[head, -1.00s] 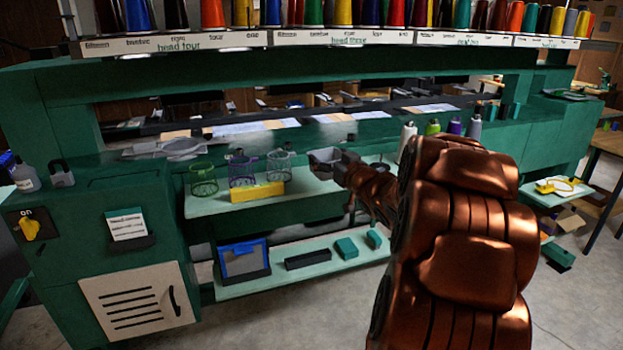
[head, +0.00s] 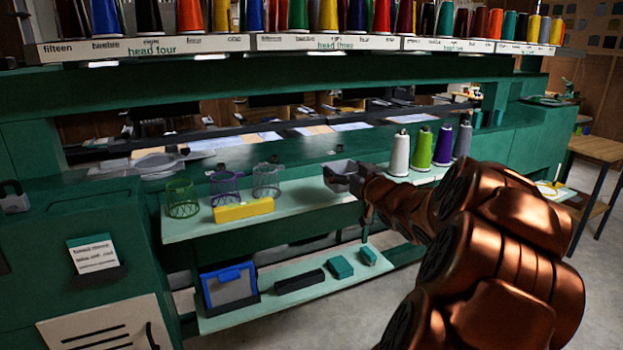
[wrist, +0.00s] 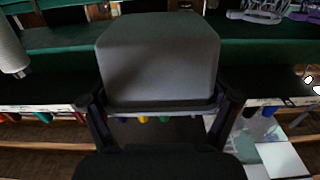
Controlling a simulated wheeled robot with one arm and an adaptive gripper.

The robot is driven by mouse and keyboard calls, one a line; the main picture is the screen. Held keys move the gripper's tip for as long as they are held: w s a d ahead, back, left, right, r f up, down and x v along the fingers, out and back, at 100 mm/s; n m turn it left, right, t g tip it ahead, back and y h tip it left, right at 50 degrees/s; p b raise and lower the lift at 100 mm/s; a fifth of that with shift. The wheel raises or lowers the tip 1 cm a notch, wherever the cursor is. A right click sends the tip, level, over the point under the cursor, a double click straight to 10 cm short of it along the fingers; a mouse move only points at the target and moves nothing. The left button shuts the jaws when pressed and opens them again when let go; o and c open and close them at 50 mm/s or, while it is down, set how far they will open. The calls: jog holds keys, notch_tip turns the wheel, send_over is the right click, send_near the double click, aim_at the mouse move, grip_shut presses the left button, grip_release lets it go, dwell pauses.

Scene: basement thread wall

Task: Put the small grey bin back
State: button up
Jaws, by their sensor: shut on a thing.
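The small grey bin (head: 341,174) is in my gripper (head: 359,182), in the head view just right of the middle. It is an open-topped box, held around the height of the upper pale shelf (head: 300,198). I cannot tell whether it touches the shelf. In the wrist view the bin (wrist: 160,60) fills the middle, and the fingers of my gripper (wrist: 160,112) are on its two sides. The arm hides part of the shelf to the right of the bin.
Wire baskets in green (head: 182,198), purple (head: 226,187) and grey (head: 266,181) stand left on the shelf by a yellow block (head: 243,209). White (head: 399,154), green (head: 420,148) and purple (head: 443,146) cones stand right. A lower shelf (head: 240,311) holds a blue-framed box (head: 230,285) and small cases.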

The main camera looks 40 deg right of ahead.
jog(key=w, duration=0.7)
jog(key=w+f+b, duration=0.1)
jog(key=w, duration=0.3)
jog(key=shift+a+f, duration=0.1)
jog(key=shift+a, duration=0.2)
jog(key=shift+f+b, duration=0.3)
jog(key=shift+f, duration=1.35)
jog(key=shift+f, duration=0.1)
jog(key=shift+f, duration=0.15)
jog(key=o, duration=0.8)
jog(key=shift+c, duration=0.2)
jog(key=shift+s+r, duration=0.2)
jog(key=shift+r, duration=0.05)
jog(key=v, duration=1.1)
jog(key=shift+s+a, duration=0.2)
jog(key=shift+s, duration=0.1)
